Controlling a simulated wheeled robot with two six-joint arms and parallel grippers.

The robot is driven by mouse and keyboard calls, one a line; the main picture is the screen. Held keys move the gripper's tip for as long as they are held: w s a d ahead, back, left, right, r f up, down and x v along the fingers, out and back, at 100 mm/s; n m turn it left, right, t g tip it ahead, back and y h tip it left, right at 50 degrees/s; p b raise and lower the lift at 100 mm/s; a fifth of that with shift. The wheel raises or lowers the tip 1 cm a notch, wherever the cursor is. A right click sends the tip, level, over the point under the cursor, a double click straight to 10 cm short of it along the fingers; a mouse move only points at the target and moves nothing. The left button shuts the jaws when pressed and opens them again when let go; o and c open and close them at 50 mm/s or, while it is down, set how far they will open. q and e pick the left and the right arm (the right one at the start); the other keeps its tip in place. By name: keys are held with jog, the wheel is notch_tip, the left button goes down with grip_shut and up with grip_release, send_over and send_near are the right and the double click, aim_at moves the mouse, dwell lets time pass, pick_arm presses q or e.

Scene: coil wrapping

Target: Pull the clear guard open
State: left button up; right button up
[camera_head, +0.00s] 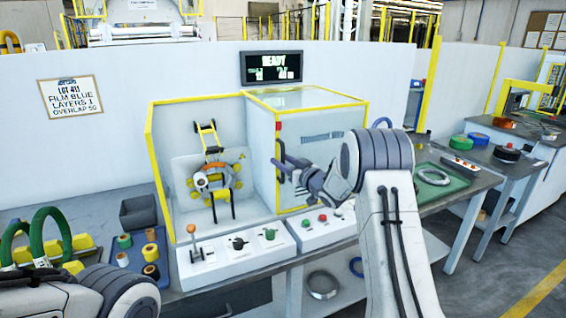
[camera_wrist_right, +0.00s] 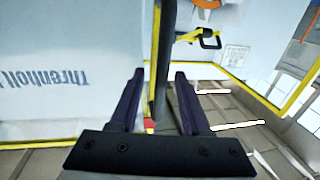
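The clear guard (camera_head: 325,118) is a pale, yellow-edged panel on the right part of the wrapping machine in the head view. A dark upright handle bar (camera_head: 278,168) stands at its left edge. My right gripper (camera_head: 287,168) is at this bar. In the right wrist view the bar (camera_wrist_right: 163,60) runs between the two dark fingers of my right gripper (camera_wrist_right: 158,88). The fingers are apart, one on each side of the bar, and firm contact does not show. My left arm shows at the lower left, but its gripper is out of view.
An orange-centred ring assembly (camera_head: 214,180) sits in the machine's left bay. Control panels (camera_head: 235,247) with a lever and buttons stand in front. A grey bin (camera_head: 138,212) and green coils (camera_head: 50,235) are at left. A green tray (camera_head: 440,185) lies at right.

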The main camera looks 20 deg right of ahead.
jog(key=b+v, duration=0.2)
jog(key=v, duration=0.8)
jog(key=shift+s, duration=0.2)
jog(key=shift+r, duration=0.1)
jog(key=s+a+f+g+h+p, duration=0.1)
jog(key=s+a+g, duration=0.35)
jog(key=a, duration=0.45)
jog(key=s+a+f+g+h, duration=0.25)
jog(key=s+a, duration=0.25)
jog(key=a, duration=0.4)
jog(key=s+a+f+n+g, duration=0.1)
jog(key=s+a+g, duration=0.1)
jog(key=s, duration=0.9)
jog(key=s+a+f+n+g+p, duration=0.1)
jog(key=s+g, duration=0.4)
jog(key=s, duration=0.6)
jog(key=s+a+f+n+g, duration=0.1)
jog(key=s+a+n+g, duration=0.1)
jog(key=s, duration=0.9)
jog(key=shift+a+f+g+p, duration=0.15)
jog(key=shift+a+g+p, duration=0.2)
jog(key=shift+a+g, duration=0.55)
